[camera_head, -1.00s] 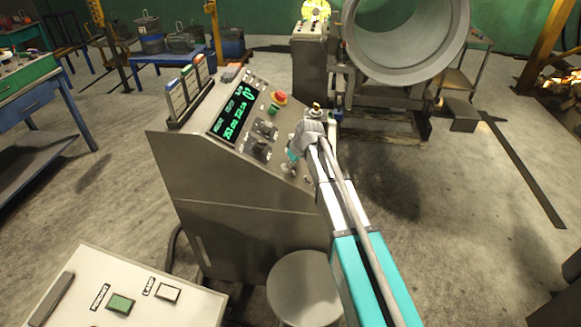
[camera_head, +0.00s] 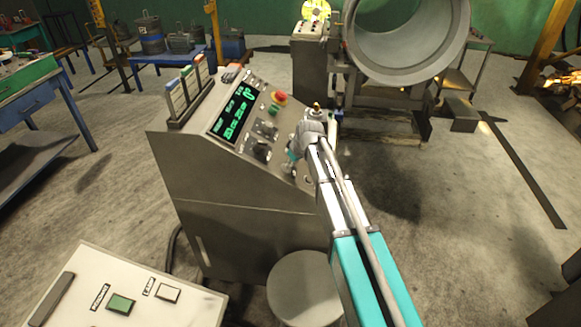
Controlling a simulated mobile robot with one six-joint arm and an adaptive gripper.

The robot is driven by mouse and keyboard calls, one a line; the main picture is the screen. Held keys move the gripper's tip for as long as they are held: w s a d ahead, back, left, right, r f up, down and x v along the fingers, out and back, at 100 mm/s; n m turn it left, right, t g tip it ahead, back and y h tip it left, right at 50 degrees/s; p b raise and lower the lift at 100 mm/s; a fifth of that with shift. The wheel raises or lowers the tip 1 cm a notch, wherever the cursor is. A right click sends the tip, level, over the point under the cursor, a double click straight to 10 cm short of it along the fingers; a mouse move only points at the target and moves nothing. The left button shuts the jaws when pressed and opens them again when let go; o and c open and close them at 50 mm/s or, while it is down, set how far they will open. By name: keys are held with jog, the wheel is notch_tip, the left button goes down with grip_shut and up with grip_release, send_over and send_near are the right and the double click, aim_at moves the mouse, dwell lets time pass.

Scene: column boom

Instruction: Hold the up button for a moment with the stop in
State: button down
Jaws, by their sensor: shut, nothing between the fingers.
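The grey control console (camera_head: 235,228) stands at the centre with a sloped panel. A red mushroom stop button (camera_head: 280,98) on a yellow base sits near the panel's upper right. Its in or out state is too small to tell. A green button (camera_head: 273,110) is just below it, and dark knobs (camera_head: 262,149) lie lower. I cannot make out which control is the up button; labels are unreadable. My gripper (camera_head: 290,168) is shut and empty at the panel's lower right edge, partly hidden by my wrist. I cannot tell whether it touches a control.
A lit green display (camera_head: 236,116) and a card rack (camera_head: 188,92) are on the console. A box with a green button (camera_head: 121,304) and a white lamp button (camera_head: 168,293) is in front at lower left. A round stool (camera_head: 303,285) stands below my arm. A large pipe (camera_head: 408,38) is behind.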

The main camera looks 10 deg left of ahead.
jog(key=shift+d+r+p, duration=0.4)
jog(key=shift+r+p, duration=0.3)
jog(key=shift+r, duration=0.05)
notch_tip(320, 180, up, 6)
jog(key=p, duration=0.6)
dwell(0.4)
